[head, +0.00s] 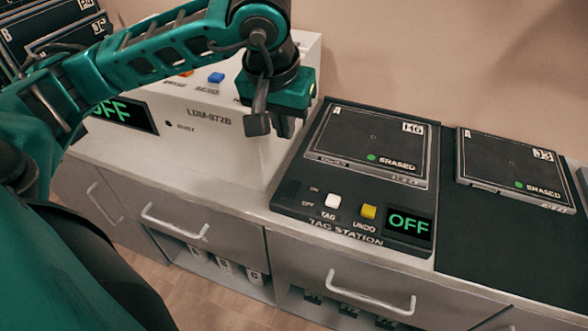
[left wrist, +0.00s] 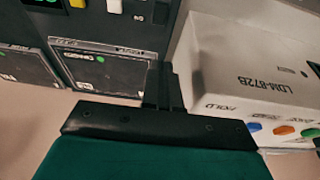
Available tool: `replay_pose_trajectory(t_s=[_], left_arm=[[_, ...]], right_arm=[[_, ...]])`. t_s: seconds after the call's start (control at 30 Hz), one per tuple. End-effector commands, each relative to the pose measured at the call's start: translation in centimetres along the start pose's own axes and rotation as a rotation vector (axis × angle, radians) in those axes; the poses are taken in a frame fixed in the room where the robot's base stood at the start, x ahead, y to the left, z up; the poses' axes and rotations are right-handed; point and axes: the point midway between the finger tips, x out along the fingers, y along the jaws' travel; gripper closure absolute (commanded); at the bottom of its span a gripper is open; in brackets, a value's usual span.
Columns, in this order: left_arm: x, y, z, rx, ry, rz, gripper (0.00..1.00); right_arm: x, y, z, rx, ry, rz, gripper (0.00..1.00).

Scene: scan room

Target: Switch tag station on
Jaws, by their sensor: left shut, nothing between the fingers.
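The tag station (head: 322,228) is a dark panel on the counter with a display (head: 408,223) reading OFF. It has a white TAG button (head: 332,201), a yellow UNDO button (head: 368,212) and a dark spot with small ON and OFF lettering (head: 290,189) at its left end. My left gripper (head: 284,130) is shut and empty, above and left of the station, beside the white machine. In the left wrist view its fingers (left wrist: 164,82) point toward the station's switch end (left wrist: 158,12).
The white LDM-872B machine (head: 200,149) stands close left of the station, its display reading OFF. Another erased plate (head: 515,166) lies on a dark mat to the right. Drawers with bar handles (head: 370,292) are below the counter, and a beige wall is behind.

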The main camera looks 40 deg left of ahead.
Motion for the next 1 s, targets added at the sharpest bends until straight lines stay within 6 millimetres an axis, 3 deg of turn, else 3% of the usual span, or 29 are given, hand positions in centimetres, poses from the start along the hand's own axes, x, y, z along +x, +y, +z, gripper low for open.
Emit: replay_pose_trajectory(t_s=[0.57, 0.77, 1.0], left_arm=[[0.5, 0.0, 0.3, 0.007, 0.006, 0.000, 1.00], [3.6, 0.0, 0.4, 0.005, 0.001, -0.001, 1.00], [8.8, 0.0, 0.4, 0.007, 0.001, 0.000, 1.00]], right_arm=[[0.2, -0.2, 0.0, 0.000, 0.002, -0.005, 0.02], [0.5, -0.2, 0.7, 0.002, -0.007, -0.006, 0.02], [0.7, -0.4, 1.2, 0.006, -0.012, -0.011, 0.02]])
